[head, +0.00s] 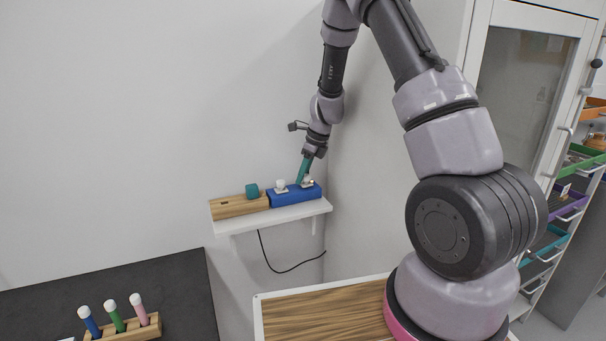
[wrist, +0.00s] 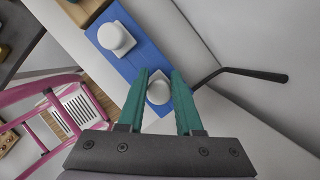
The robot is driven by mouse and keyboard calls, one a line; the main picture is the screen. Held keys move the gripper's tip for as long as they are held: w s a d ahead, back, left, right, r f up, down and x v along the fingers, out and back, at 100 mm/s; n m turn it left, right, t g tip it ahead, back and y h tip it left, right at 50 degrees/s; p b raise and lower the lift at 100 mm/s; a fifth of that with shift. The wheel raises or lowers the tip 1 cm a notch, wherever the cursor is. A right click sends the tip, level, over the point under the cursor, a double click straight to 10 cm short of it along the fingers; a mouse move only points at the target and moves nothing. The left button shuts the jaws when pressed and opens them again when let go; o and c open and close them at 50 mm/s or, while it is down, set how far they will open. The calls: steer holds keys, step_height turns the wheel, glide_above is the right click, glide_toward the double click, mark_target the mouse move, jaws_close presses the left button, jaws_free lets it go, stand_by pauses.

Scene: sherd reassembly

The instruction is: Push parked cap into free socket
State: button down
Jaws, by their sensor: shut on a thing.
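My gripper (head: 303,180) reaches down to the blue block (head: 290,199) on the wall shelf. In the wrist view its teal fingers (wrist: 159,78) stand on both sides of a white round cap (wrist: 159,89), shut on it. This cap sits at or just over the blue block (wrist: 125,65); I cannot tell whether it touches. A second white cap (wrist: 116,38) with a square base is on the same block, left of the fingers, and also shows in the head view (head: 281,186). No free socket is clearly visible.
A wooden block (head: 238,208) with a teal piece (head: 252,190) on top stands left of the blue block on the white shelf (head: 275,219). A dark rod (wrist: 250,74) juts beside the fingers. A wooden rack (head: 128,331) with several white-topped sticks stands on the dark table.

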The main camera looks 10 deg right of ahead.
steer(key=shift+f, duration=0.2)
steer(key=c, duration=0.5)
jaws_free()
steer(key=shift+o, duration=0.3)
steer(key=o, duration=0.3)
steer(key=shift+o, duration=0.2)
steer(key=shift+r, duration=0.1)
steer(key=shift+r, duration=3.95)
